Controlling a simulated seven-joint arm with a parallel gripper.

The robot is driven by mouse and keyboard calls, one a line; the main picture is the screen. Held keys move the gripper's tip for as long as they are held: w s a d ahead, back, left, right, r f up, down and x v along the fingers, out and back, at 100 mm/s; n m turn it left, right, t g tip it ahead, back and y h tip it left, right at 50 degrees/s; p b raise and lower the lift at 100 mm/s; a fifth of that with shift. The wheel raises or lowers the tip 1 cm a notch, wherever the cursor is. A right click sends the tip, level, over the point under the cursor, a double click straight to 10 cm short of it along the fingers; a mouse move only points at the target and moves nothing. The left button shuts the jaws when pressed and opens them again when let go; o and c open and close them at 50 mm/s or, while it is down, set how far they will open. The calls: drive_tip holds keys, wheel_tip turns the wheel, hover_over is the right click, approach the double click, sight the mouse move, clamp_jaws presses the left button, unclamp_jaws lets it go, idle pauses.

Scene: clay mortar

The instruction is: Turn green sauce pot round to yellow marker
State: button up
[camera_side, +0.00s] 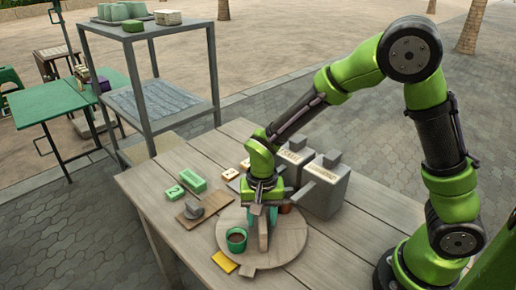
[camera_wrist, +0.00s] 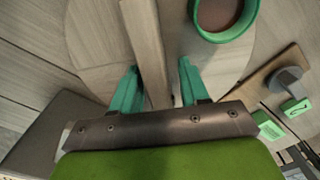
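The green sauce pot (camera_side: 237,239), with dark reddish sauce inside, stands near the left rim of a round wooden turntable (camera_side: 286,240). The pot also shows at the top right of the wrist view (camera_wrist: 250,22). The yellow marker (camera_side: 223,261) lies on the table just outside the turntable's front-left rim, a little in front of the pot. My gripper (camera_side: 263,216) points down over the turntable. In the wrist view its teal fingers (camera_wrist: 157,75) are apart on either side of an upright wooden bar (camera_wrist: 145,35), with a gap visible on the right. The bar's far side is hidden.
Grey lidded canisters (camera_side: 323,186) stand close behind the turntable. A board with a grey mortar-like piece (camera_side: 205,204) and a green numbered block (camera_side: 187,181) lie to the left. A brown pot (camera_side: 285,208) is partly hidden behind my gripper. The table's front right is clear.

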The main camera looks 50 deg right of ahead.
wheel_tip(320, 180, up, 17)
idle(0.5)
drive_tip(key=s+d+r+n+t+y, duration=0.1)
drive_tip(key=s+d+r+n+t, duration=0.1)
drive_tip(key=s, duration=0.3)
drive_tip(key=s+d+r+n+t+y, duration=0.1)
drive_tip(key=s+d+r+n+t, duration=0.1)
drive_tip(key=s+d+t, duration=0.3)
drive_tip(key=shift+s+n, duration=0.3)
drive_tip(key=shift+s, duration=0.4)
